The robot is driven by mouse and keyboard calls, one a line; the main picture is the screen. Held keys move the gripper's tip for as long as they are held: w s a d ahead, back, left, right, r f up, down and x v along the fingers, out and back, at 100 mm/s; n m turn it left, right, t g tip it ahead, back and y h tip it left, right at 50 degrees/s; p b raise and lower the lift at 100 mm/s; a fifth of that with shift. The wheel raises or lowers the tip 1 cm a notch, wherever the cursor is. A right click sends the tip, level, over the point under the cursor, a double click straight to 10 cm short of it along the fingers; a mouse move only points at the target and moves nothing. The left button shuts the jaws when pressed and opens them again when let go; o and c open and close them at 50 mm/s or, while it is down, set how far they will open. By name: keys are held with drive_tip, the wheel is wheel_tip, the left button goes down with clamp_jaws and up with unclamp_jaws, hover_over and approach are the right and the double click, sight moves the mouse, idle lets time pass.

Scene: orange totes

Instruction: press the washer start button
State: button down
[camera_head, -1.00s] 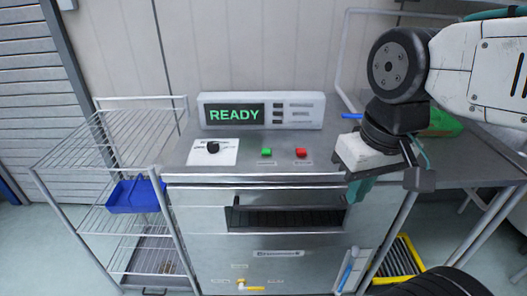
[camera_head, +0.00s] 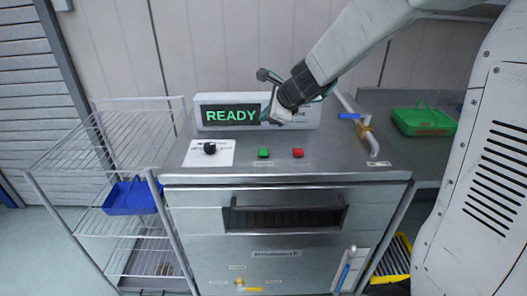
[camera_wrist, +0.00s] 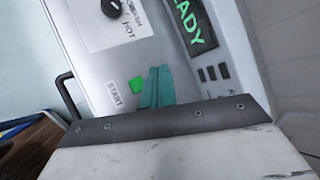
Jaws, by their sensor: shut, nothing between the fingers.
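The washer's green start button (camera_head: 263,153) sits on the steel top, left of a red button (camera_head: 298,153). In the wrist view the green button (camera_wrist: 136,86) is beside a label reading START. My gripper (camera_head: 268,116) is in front of the display panel, above the top and behind the buttons. Its teal fingers (camera_wrist: 158,72) are shut and empty, just right of the green button in the wrist view. They partly overlap its surroundings, and I see no clear contact. The display (camera_head: 230,115) reads READY.
A black dial (camera_head: 210,148) on a white plate is left of the buttons. A wire rack (camera_head: 120,137) with a blue bin (camera_head: 131,197) stands at left. A bent pipe with a blue lever (camera_head: 349,116) is at right, near a green box (camera_head: 424,121).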

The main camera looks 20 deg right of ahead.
sight(266, 152)
drive_tip(key=shift+f, duration=4.4)
drive_tip(key=shift+f, duration=0.4)
drive_tip(key=shift+f, duration=0.45)
drive_tip(key=shift+r, duration=0.9)
